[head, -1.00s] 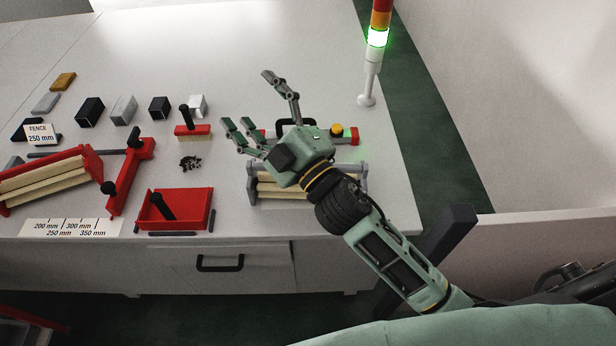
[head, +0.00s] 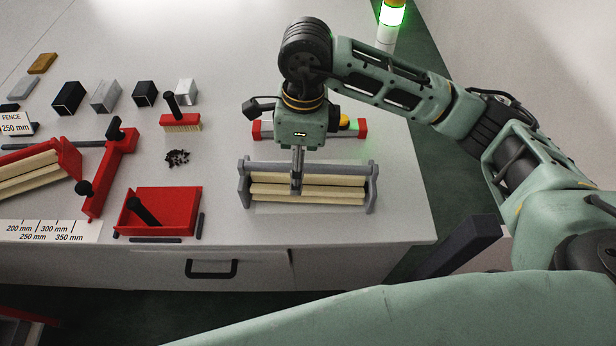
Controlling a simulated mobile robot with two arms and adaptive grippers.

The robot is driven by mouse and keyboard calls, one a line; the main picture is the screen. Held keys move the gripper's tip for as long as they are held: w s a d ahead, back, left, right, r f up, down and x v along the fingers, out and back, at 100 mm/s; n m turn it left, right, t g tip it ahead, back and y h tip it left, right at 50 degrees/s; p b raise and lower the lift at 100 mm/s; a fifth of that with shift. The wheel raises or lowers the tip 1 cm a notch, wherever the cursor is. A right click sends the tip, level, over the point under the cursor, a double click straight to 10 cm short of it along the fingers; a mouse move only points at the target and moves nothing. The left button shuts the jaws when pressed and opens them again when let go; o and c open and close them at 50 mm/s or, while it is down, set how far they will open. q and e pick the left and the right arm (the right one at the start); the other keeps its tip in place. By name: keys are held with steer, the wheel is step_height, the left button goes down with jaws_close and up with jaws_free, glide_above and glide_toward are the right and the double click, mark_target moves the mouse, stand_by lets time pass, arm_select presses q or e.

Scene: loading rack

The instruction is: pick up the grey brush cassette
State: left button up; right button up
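The grey brush cassette (head: 244,184) stands near the front right of the table, with grey end plates and several pale wooden bars between them. My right gripper (head: 297,190) points straight down over its middle. The fingers show edge-on as one narrow strip in front of the bars, so I cannot tell whether they are apart or shut, or touching the cassette. My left gripper is not in view.
A red cassette (head: 72,157) with pale bars and a red clamp bar (head: 108,172) lie at the left. A red tray (head: 185,203) and a red brush (head: 180,120) stand left of the grey cassette. A red-ended bar (head: 361,128) with a yellow button lies behind it.

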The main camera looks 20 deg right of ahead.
mark_target(308, 177)
steer(key=shift+w+d+f+h, duration=0.25)
steer(key=shift+w+d+h, duration=0.05)
steer(key=shift+d, duration=0.3)
steer(key=shift+w+d+f+h, duration=0.25)
steer(key=shift+d+h, duration=0.05)
steer(key=shift+d, duration=0.3)
steer(key=shift+a+f, duration=0.1)
steer(key=shift+f, duration=0.1)
steer(key=shift+s+a+f, duration=0.15)
steer(key=shift+f, duration=0.5)
steer(key=f+p, duration=0.2)
steer(key=f, duration=0.1)
steer(key=f+p, duration=0.1)
steer(key=f, duration=0.1)
steer(key=shift+w+d+f, duration=0.2)
steer(key=shift+d, duration=0.05)
steer(key=shift+f, duration=0.4)
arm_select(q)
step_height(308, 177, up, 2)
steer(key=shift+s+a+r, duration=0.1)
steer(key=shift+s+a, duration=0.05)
arm_select(e)
steer(key=shift+c, duration=0.3)
steer(key=c, duration=1.5)
